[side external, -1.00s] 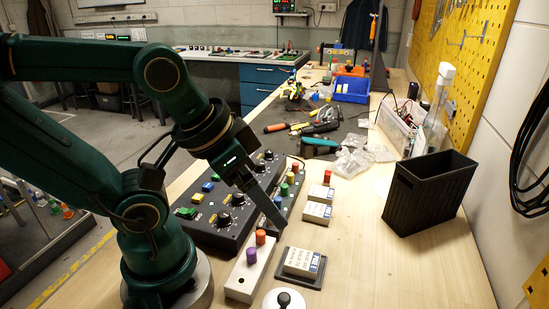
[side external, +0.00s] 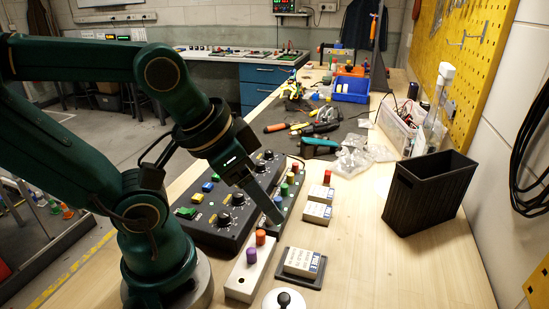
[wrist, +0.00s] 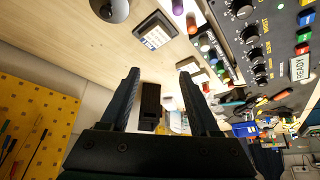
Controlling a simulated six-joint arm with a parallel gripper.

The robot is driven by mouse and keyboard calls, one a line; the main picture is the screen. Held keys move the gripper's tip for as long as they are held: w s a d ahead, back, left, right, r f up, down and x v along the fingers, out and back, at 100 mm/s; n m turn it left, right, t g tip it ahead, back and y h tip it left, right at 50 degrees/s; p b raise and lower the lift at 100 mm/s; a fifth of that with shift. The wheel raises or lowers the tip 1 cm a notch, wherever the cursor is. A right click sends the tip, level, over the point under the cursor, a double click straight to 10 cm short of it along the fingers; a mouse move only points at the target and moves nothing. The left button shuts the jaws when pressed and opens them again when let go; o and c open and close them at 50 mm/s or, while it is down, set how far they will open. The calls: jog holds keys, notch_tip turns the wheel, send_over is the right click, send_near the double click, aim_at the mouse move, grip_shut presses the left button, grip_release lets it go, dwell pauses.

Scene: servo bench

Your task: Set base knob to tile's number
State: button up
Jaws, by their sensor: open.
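A dark control panel (side external: 212,238) stands beside my arm, with several black knobs (side external: 237,199) and coloured buttons. In the wrist view the panel's knobs (wrist: 249,35) line the upper right; I cannot read which is the base knob or its setting. A white tile (side external: 301,261) with a blue edge lies in a dark tray (side external: 287,276) in front of the panel. The tile also shows in the wrist view (wrist: 157,37), its print too small to read. My gripper (wrist: 159,74) is open and empty. In the side view my gripper (side external: 278,218) hangs near the panel's right edge.
A white block with orange and purple buttons (side external: 242,279) stands left of the tray. A white lid with a black knob (side external: 284,300) is in front. More pale tiles (side external: 317,212) lie behind the tray. A black bin (side external: 428,196) stands right; bare wood lies between.

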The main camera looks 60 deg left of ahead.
jog(key=w+a+r+t, duration=0.1)
jog(key=w+a+r, duration=0.1)
jog(key=w+r, duration=0.45)
jog(key=n+g+y, duration=0.3)
jog(key=n, duration=0.4)
send_over(268, 151)
jog(key=s+d, duration=0.2)
notch_tip(268, 151, down, 12)
jog(key=shift+w+a+f, duration=0.1)
jog(key=shift+a+f, duration=0.05)
jog(key=shift+f, duration=0.1)
jog(key=shift+a+f+h, duration=0.15)
jog(key=shift+f+h, duration=0.1)
jog(key=shift+h, duration=0.05)
jog(key=shift+x, duration=2.25)
